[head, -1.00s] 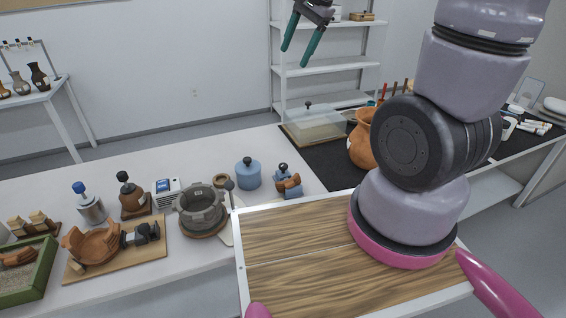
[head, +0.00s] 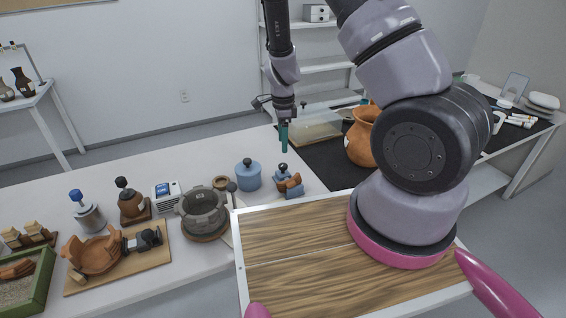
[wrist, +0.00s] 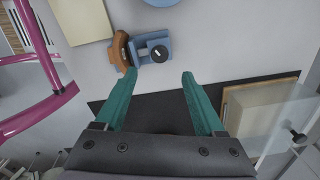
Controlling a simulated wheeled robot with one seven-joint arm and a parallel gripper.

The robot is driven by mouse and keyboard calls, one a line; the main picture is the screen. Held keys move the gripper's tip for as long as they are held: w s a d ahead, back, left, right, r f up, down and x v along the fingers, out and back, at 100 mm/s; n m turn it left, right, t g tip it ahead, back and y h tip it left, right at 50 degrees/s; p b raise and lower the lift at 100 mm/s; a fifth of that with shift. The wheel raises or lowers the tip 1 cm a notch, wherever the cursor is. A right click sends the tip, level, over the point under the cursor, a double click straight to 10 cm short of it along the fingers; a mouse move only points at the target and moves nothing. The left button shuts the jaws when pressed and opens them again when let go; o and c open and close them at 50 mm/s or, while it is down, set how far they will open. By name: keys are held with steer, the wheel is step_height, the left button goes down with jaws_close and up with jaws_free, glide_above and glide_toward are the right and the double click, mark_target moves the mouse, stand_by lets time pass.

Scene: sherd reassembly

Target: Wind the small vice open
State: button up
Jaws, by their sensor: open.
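The small vice (head: 293,192) is blue with a dark round knob on top and stands on the white table, right of the blue lidded jar. A curved brown sherd (head: 291,181) sits at its jaws; the gap between the jaws cannot be made out. In the wrist view the vice (wrist: 142,50) and the sherd (wrist: 118,54) lie ahead of the fingertips, slightly left of the middle. My gripper (wrist: 159,76) is open and empty, its green fingers apart. In the head view my gripper (head: 284,138) points down, above and behind the vice, apart from it.
The blue jar (head: 248,176) and a grey ring-shaped vessel (head: 203,208) stand left of the vice. A black mat (head: 325,165) lies behind it, with a clear box (head: 312,125) and an orange pot (head: 360,140). My wooden deck is in front.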

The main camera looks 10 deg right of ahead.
mark_target(283, 165)
step_height(283, 165, down, 9)
steer(key=shift+f, duration=0.15)
steer(key=shift+c, duration=0.3)
jaws_close()
steer(key=shift+n, duration=0.3)
steer(key=n, duration=0.5)
steer(key=shift+n, duration=0.3)
steer(key=n, duration=0.5)
steer(key=shift+n, duration=0.3)
